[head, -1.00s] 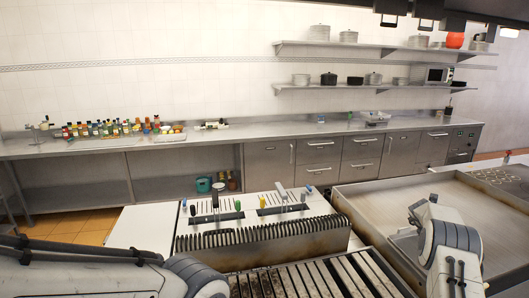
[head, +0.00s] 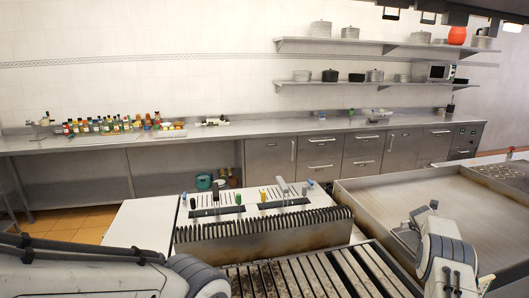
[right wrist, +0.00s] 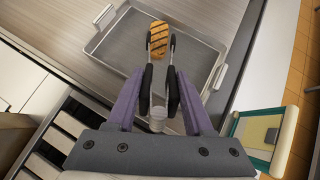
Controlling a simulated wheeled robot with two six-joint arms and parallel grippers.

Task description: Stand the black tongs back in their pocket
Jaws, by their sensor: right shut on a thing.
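In the right wrist view my right gripper (right wrist: 157,88) has purple fingers shut on the tongs (right wrist: 158,92), which have black grips and a metal body. The tongs point away from me, toward a grill-marked brown piece of food (right wrist: 158,38). I cannot tell whether their tips grip it. I cannot tell which pocket is the tongs'.
A green-and-cream framed board (right wrist: 255,125) is at lower right. The slatted grill (head: 300,278) and its ridged guard (head: 265,245) fill the front; a wide flat metal pan (head: 440,190) is at right.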

